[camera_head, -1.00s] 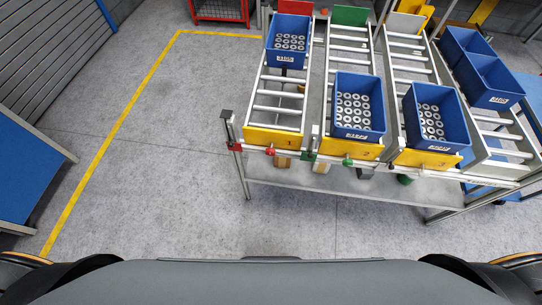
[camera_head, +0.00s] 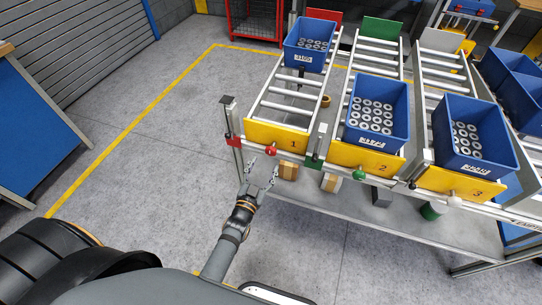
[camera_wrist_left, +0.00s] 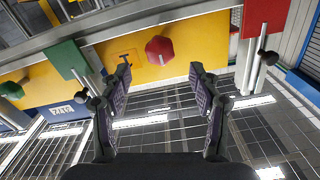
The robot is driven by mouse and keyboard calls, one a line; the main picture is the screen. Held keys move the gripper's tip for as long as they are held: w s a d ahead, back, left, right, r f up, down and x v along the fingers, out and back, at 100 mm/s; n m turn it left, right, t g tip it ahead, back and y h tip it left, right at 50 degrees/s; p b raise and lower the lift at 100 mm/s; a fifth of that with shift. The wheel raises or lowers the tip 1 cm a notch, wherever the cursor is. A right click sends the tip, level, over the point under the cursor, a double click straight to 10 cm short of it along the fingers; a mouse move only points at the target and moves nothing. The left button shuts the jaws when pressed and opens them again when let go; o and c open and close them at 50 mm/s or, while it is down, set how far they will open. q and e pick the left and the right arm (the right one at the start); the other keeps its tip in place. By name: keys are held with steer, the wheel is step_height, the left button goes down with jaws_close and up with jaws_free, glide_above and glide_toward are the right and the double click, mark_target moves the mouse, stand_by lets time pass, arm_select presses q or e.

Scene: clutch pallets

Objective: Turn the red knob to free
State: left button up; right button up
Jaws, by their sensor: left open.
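The red knob (camera_head: 271,151) sits on the front of the yellow panel (camera_head: 278,137) marked 1, at the lower front edge of the first roller lane. In the left wrist view the red knob (camera_wrist_left: 160,50) is a faceted shape on the yellow panel, just beyond and between the fingertips. My left gripper (camera_head: 263,167) is open and empty, just below and in front of the knob. Its fingers (camera_wrist_left: 160,73) spread to either side below the knob and appear apart from it. My right gripper is not in view.
A red bracket (camera_head: 234,141) and a green bracket (camera_head: 315,161) flank panel 1. A green knob (camera_head: 359,175) is on panel 2 and a whitish knob (camera_head: 454,201) on panel 3. Blue crates (camera_head: 377,109) of rings stand on the lanes. The floor at left is free.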

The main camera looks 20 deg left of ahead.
mark_target(270, 153)
arm_select(q)
steer(key=w, duration=0.6)
steer(key=shift+w+f, duration=0.1)
steer(key=shift+w, duration=0.05)
jaws_close()
